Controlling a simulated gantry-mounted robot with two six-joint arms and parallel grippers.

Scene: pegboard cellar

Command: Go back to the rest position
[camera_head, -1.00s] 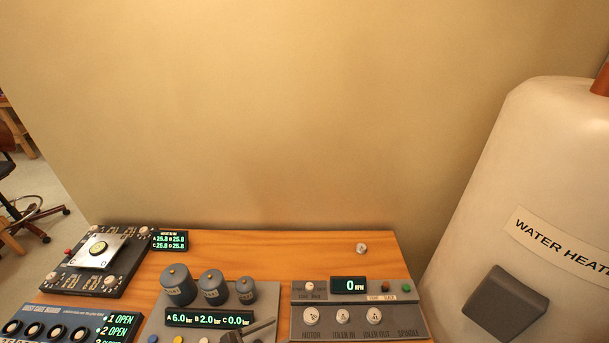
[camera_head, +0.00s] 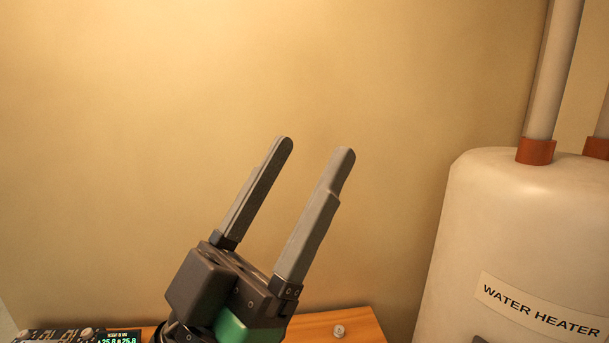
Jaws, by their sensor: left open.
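My left gripper (camera_head: 315,149) is raised in front of the bare wall, near the middle of the head view. Its two grey fingers point up and to the right, apart from each other, with nothing between them. Its dark body with a green part hides much of the wooden bench (camera_head: 362,323) below. My right gripper is not in view.
A cream water heater (camera_head: 500,225) with pipes stands at the right. A small round knob (camera_head: 338,330) sits on the bench. A black device with a green display (camera_head: 117,337) shows at the lower left. The wall area above is clear.

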